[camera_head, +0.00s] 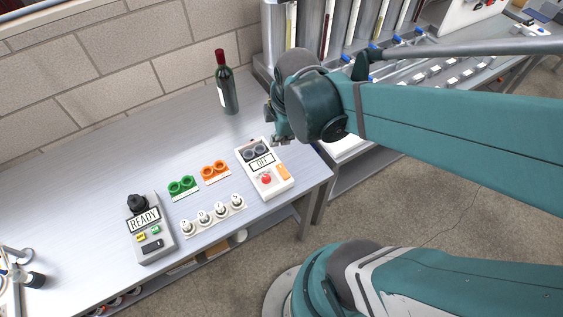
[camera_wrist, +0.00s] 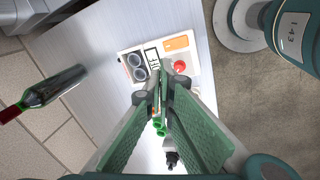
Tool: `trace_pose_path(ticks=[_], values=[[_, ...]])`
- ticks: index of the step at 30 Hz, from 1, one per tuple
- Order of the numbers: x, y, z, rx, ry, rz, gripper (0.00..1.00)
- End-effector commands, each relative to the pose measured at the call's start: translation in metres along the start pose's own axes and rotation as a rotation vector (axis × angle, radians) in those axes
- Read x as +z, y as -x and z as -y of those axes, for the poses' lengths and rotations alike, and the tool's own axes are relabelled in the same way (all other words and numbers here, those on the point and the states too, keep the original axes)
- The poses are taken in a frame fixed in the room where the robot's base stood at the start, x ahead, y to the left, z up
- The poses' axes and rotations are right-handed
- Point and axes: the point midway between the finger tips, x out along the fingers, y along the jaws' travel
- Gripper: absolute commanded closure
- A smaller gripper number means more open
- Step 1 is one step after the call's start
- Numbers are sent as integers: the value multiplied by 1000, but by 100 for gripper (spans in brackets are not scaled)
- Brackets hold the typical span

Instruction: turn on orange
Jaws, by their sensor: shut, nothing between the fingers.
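A white control box (camera_head: 251,159) stands near the right end of the table. It carries a display reading OFF (camera_head: 262,162), a red round button (camera_head: 266,180), an orange rectangular button (camera_head: 282,171) and a dark pair of round parts (camera_head: 255,152). A separate orange piece with two round openings (camera_head: 215,171) lies left of the box. My gripper (camera_head: 280,141) is shut and empty, above the table near the box's back right. In the wrist view its fingertips (camera_wrist: 166,76) overlap the box's near edge.
A green two-ring piece (camera_head: 182,187), a row of several white knobs (camera_head: 212,215) and a grey box reading READY (camera_head: 149,235) are to the left. A dark wine bottle (camera_head: 227,85) stands behind. The table's right edge is close to the control box.

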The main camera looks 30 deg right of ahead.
Motion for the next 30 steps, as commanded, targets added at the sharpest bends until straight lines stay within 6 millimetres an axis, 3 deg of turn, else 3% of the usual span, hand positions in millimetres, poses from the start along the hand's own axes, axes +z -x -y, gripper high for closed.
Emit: trace_pose_path(ticks=[13,30], values=[[16,-18,7,-89,302,2,100],[17,-20,8,-97,328,0,100]])
